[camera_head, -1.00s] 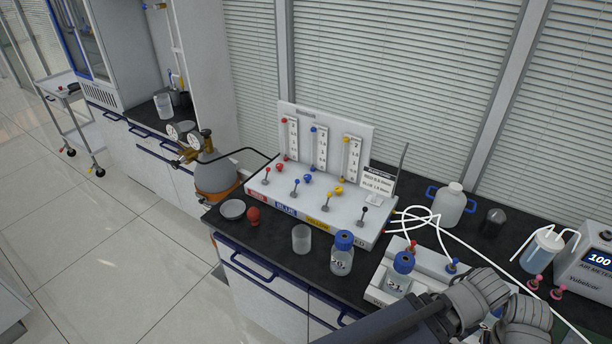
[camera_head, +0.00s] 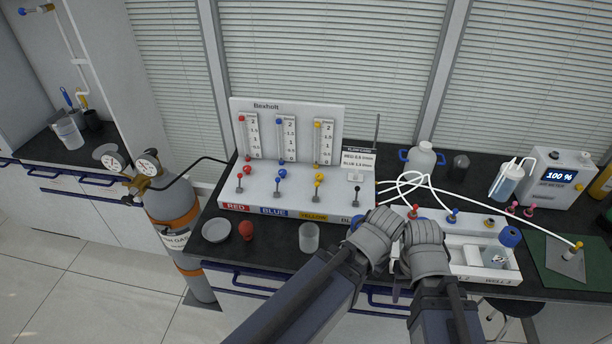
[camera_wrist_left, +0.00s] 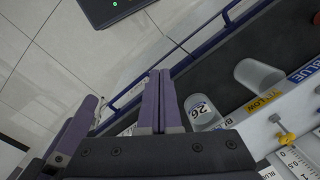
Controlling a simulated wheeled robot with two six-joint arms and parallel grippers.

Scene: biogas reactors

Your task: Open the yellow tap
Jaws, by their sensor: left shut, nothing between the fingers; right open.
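The yellow tap (camera_head: 318,184) is a small lever with a yellow tip on the white front panel (camera_head: 337,205), above the YELLOW label. It also shows at the lower right of the left wrist view (camera_wrist_left: 285,138). My left gripper (camera_head: 376,236) is in front of the panel's right end, to the right of the tap and apart from it. In the left wrist view its purple fingers (camera_wrist_left: 159,102) are shut together with nothing between them. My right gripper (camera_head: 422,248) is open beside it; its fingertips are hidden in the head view.
A clear beaker (camera_head: 309,237), a red bulb (camera_head: 246,230) and a dish (camera_head: 216,230) stand at the bench's front. A bottle marked 26 (camera_wrist_left: 200,112) stands near my left fingers. Red and blue levers sit left of the tap. Tubes and a white tray unit (camera_head: 462,262) lie right.

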